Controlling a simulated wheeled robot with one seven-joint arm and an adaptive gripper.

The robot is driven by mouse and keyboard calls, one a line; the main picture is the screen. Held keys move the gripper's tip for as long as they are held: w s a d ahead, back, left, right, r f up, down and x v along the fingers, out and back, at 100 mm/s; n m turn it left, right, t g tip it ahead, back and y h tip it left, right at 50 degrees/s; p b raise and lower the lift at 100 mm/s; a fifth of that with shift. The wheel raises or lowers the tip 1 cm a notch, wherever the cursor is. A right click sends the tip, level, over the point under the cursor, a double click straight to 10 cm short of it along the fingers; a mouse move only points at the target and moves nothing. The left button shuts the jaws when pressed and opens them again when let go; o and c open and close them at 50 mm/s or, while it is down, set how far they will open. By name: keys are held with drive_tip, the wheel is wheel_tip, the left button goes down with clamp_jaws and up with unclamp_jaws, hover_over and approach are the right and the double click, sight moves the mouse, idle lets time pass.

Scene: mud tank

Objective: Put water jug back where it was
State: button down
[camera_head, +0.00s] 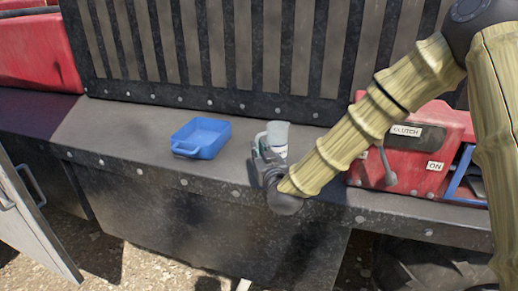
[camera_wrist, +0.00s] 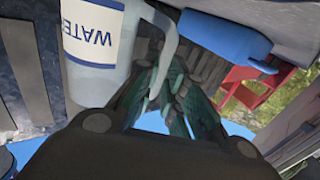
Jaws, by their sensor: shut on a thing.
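The water jug (camera_head: 278,137) is a pale, translucent jug over the dark metal ledge, left of the red engine box. In the wrist view the jug (camera_wrist: 92,50) fills the upper left, with a "WATER" label and a pale curved handle. My gripper (camera_head: 262,152) is at the jug's left side in the head view. In the wrist view my gripper (camera_wrist: 168,92) has its fingers closed around the lower part of the handle. The jug's base is hidden by my arm, so I cannot tell whether it touches the ledge.
A blue tray (camera_head: 219,138) with a handle sits on the ledge (camera_head: 125,128) to the left, apart from the jug. A slatted black grille (camera_head: 240,50) rises behind. The red box (camera_head: 430,125) with a lever stands at right. A grey door (camera_head: 30,225) is at lower left.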

drive_tip(key=shift+f, duration=0.2)
drive_tip(key=c, duration=1.5)
unclamp_jaws()
drive_tip(key=shift+r, duration=0.1)
drive_tip(key=shift+r, duration=0.2)
drive_tip(key=b+v, duration=0.4)
drive_tip(key=v, duration=0.8)
drive_tip(key=shift+f, duration=0.1)
